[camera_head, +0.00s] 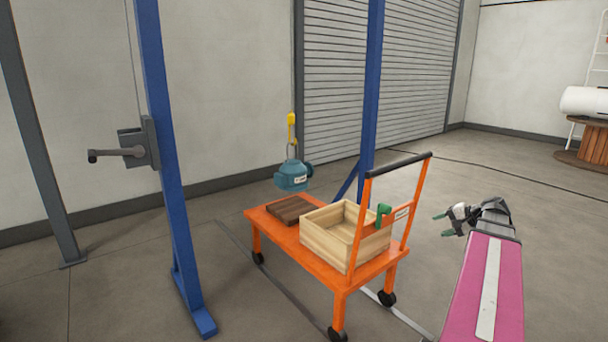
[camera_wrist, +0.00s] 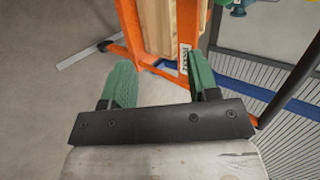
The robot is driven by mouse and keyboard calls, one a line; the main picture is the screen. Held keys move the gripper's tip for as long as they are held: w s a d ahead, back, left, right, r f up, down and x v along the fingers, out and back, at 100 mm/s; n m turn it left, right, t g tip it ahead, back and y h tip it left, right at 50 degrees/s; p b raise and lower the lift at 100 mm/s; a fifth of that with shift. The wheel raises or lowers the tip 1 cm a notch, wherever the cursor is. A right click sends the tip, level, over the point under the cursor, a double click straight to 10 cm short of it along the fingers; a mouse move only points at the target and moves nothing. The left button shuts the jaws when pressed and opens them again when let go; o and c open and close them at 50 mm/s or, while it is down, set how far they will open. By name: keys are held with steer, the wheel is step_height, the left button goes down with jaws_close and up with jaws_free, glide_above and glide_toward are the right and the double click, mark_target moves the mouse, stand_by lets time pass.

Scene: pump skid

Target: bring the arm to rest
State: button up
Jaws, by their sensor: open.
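My gripper (camera_head: 441,225) is at the right in the head view, held in the air to the right of the orange cart. Its two green fingers are apart with nothing between them. In the wrist view the open gripper (camera_wrist: 160,90) points toward the cart's orange frame (camera_wrist: 187,40) and the side of the wooden box, apart from both. My arm's pink link runs up from the bottom right of the head view.
The orange cart (camera_head: 272,224) bears a wooden box (camera_head: 328,247), a dark wooden block (camera_head: 291,209) and a green part (camera_head: 383,210) by the handle. A teal pump (camera_head: 291,176) hangs from a yellow hook (camera_head: 291,120) above the cart. Blue posts (camera_head: 163,130) flank it. Floor behind my gripper is clear.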

steer(key=s+a+f+n+g+h, duration=0.3)
steer(key=s+a+f+n+h, duration=0.1)
steer(key=a+f, duration=0.7)
steer(key=s+a+f+n+g+h, duration=0.4)
steer(key=a+f, duration=0.8)
steer(key=a, duration=0.5)
steer(key=shift+s+a+n, duration=0.3)
steer(key=shift+s+a, duration=0.05)
steer(key=shift+s, duration=0.3)
